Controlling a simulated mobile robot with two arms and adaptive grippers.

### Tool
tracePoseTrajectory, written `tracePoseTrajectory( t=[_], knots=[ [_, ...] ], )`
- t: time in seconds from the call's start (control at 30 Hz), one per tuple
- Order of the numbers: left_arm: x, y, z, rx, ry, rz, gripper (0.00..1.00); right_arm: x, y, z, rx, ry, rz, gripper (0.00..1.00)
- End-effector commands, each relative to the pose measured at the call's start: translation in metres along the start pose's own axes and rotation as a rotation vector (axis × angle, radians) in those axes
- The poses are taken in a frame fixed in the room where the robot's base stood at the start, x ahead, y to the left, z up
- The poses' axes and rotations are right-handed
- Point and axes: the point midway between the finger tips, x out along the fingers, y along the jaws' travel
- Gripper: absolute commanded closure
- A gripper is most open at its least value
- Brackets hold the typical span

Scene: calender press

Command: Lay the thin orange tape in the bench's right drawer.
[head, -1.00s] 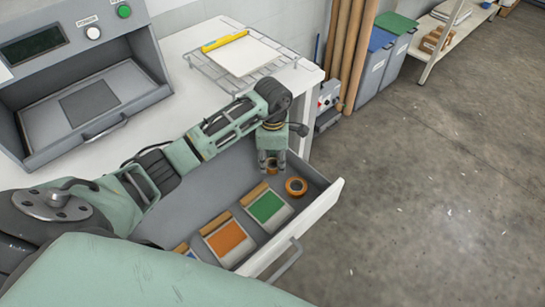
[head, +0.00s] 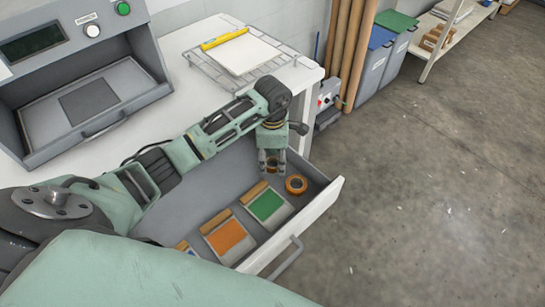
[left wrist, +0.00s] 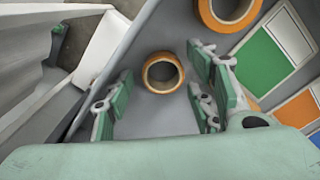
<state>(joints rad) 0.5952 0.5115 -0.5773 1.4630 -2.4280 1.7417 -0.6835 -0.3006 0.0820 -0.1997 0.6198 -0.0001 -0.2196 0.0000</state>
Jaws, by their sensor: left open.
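The bench's right drawer (head: 312,218) is pulled open. My left gripper (head: 272,168) points down inside it, near its back right corner. Its fingers are open, one on each side of a small orange tape ring (head: 272,162). In the left wrist view this ring (left wrist: 163,73) lies flat on the grey drawer floor, between the fingers and apart from them. A second, larger orange tape ring (head: 296,185) lies beside it in the drawer and shows at the top of the left wrist view (left wrist: 228,12). My right gripper is out of view.
Green (head: 266,206), orange (head: 227,236) and partly hidden blue cards lie in the drawer. A press (head: 85,90) and a wire rack (head: 215,72) with a white sheet stand on the bench (head: 190,38).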

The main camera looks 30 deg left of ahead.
Motion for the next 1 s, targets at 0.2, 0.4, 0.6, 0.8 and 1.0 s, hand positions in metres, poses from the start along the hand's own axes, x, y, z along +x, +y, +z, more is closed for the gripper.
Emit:
tracePoseTrajectory(
  t=[0.2,0.4,0.6,0.8,1.0],
  knots=[
    [-0.035,0.002,0.0,0.002,-0.002,0.007,0.49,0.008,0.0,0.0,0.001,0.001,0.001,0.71],
    [-0.079,0.002,0.0,0.002,-0.001,0.007,0.49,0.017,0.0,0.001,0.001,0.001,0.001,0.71],
    [-0.11,0.001,0.0,0.0,-0.001,0.004,0.49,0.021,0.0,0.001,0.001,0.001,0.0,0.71],
    [-0.121,0.0,0.0,0.0,0.001,0.001,0.49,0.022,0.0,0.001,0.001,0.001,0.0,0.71],
    [-0.121,0.0,0.0,0.0,0.0,0.0,0.49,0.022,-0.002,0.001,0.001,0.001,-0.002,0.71]
  ],
)
